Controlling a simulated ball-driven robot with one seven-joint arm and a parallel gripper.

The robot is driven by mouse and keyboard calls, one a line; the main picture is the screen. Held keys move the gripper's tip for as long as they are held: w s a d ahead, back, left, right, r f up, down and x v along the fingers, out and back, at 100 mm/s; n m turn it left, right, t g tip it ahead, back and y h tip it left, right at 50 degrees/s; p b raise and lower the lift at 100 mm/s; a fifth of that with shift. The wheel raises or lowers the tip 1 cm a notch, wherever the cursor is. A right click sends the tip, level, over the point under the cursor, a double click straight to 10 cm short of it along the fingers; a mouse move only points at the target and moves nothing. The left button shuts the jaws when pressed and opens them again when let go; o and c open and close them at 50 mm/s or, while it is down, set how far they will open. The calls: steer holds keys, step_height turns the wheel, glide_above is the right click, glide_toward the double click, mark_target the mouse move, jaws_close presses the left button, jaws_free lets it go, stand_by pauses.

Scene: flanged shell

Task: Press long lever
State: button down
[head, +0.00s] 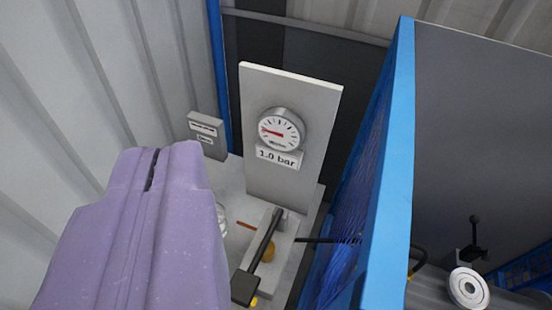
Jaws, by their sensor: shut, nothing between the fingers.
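The long lever (264,241) is a dark bar below the gauge panel. It slopes down and left to a black block-like end (244,288), close to the right side of my gripper. My gripper (152,165) is the large purple shape at the lower left. Its two fingers lie together with only a thin dark slit between them, shut and empty. It appears left of the lever, with a gap in the picture; the depth between them is hard to tell. It hides part of the bench on the left.
A grey upright panel (265,185) carries a round gauge (277,130) above a "1.0 bar" label (279,157). A small grey sign block (207,137) stands left of it. A blue mesh-sided frame (392,130) rises close on the right. A corrugated wall (90,80) fills the left.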

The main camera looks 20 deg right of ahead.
stand_by(0.3)
steer(key=n+g+p, duration=0.5)
steer(key=g+p, duration=0.3)
steer(key=p, duration=0.3)
glide_above(241, 287)
steer(key=w, duration=0.3)
step_height(241, 287, down, 14)
step_height(241, 287, down, 23)
steer(key=d+n+g+y+p, duration=0.1)
steer(key=d+n+g+p, duration=0.1)
steer(key=n+g+p, duration=0.4)
steer(key=g+p, duration=0.3)
steer(key=f, duration=0.4)
steer(key=s+a+f, duration=0.1)
steer(key=f, duration=0.4)
steer(key=s+f, duration=0.1)
steer(key=f, duration=0.3)
steer(key=shift+s+a+f+b, duration=0.2)
steer(key=shift+a+f+b, duration=0.05)
steer(key=shift+a+b, duration=0.05)
